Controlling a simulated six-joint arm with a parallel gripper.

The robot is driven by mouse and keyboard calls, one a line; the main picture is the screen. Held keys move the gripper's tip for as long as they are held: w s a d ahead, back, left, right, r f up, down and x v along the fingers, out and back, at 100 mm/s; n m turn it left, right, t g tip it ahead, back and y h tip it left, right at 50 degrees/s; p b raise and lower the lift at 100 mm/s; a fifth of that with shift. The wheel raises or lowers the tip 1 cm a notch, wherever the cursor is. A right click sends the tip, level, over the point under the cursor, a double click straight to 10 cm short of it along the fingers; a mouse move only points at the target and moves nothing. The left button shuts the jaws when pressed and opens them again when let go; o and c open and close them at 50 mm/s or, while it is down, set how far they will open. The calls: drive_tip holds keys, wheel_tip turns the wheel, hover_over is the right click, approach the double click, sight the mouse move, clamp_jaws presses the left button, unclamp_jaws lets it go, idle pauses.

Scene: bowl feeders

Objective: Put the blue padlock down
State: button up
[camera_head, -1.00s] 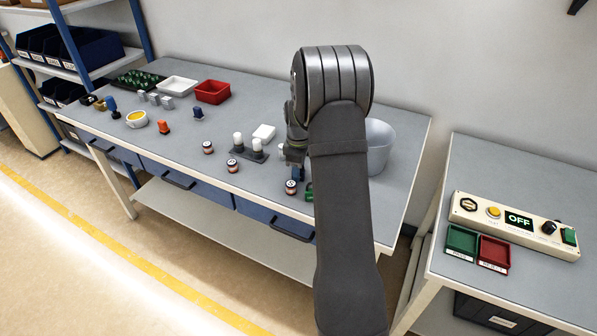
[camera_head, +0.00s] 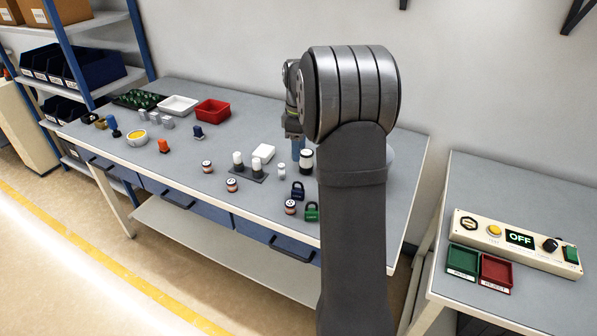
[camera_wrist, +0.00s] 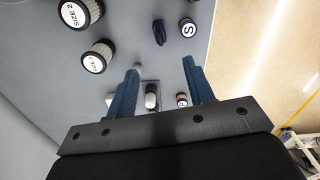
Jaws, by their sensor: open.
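The blue padlock (camera_head: 298,190) stands on the grey workbench (camera_head: 245,205) near its front edge, beside a green padlock (camera_head: 312,211). A dark blue shape that looks like it shows in the wrist view (camera_wrist: 159,32), apart from the fingers. My gripper (camera_head: 298,150) is raised over the bench, behind the blue padlock and partly hidden by my arm. In the wrist view its two blue fingers (camera_wrist: 161,66) are wide apart with nothing held between them.
Small labelled jars (camera_head: 290,207) stand near the padlocks. A dark base with two white pegs (camera_head: 250,170), a white block (camera_head: 263,152) and a larger white-and-black jar (camera_head: 306,161) are close by. A red bin (camera_head: 212,110) stands farther left. My arm hides the bench's right part.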

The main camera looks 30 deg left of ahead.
idle(0.3)
drive_tip(key=n+t+h, duration=0.7)
drive_tip(key=n+t, duration=0.5)
drive_tip(key=n, duration=0.1)
approach(294, 183)
drive_tip(key=x, duration=0.8)
drive_tip(key=shift+w+f, duration=0.15)
drive_tip(key=shift+d+x, duration=0.2)
drive_tip(key=shift+x, duration=1.1)
drive_tip(key=shift+d+x, duration=0.2)
drive_tip(key=shift+x, duration=1.15)
clamp_jaws()
